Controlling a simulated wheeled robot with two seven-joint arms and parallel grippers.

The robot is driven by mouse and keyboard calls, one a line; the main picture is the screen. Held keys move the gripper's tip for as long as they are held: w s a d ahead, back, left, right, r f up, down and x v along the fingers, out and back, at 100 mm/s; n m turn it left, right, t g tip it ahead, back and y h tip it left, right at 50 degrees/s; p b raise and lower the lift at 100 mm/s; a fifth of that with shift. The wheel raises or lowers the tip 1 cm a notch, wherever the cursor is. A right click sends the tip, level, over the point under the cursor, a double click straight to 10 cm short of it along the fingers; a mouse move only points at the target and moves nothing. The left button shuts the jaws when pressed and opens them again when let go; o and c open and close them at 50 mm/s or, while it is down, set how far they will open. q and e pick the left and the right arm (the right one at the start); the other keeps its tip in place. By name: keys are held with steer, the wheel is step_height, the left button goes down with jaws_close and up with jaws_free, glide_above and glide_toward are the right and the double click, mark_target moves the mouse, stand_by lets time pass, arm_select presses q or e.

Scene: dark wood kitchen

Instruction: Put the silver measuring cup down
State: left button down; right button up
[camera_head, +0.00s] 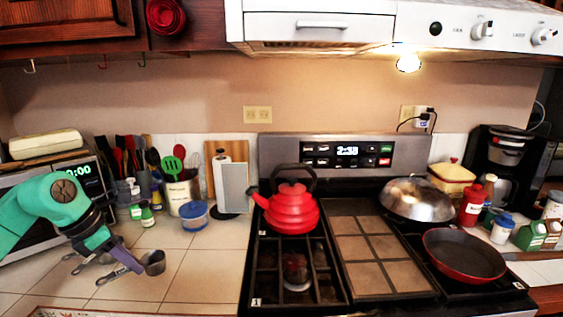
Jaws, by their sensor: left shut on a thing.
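My left gripper (134,268) reaches in from the left over the tiled counter (205,270). It is shut on the silver measuring cup (154,262), whose round bowl shows just right of the fingertips. A thin handle runs to the lower left behind the fingers. The cup is at or very near the counter top; I cannot tell whether it touches. Another small metal measuring piece (84,264) lies left of the gripper, partly hidden by it. My right gripper is not in view.
The stove lies to the right with a red kettle (291,211) and a red pan (464,256). The counter between cup and stove is clear.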

arm_select(q)
steer(key=s+d+f+m+g+y, duration=0.1)
steer(key=s+d+f+m, duration=0.3)
steer(key=m, duration=0.5)
steer(key=s+d+f+m+g+y, duration=0.1)
steer(key=s+d+f+m+g, duration=0.3)
steer(key=f+m, duration=0.5)
steer(key=s+d+f+m+g+y, duration=0.1)
steer(key=s+d+f+m+g, duration=0.2)
steer(key=s+d+f+m, duration=0.3)
steer(key=d+m, duration=0.1)
steer(key=m, duration=0.2)
steer(key=shift+d+f, duration=0.2)
steer(key=shift+d, duration=0.1)
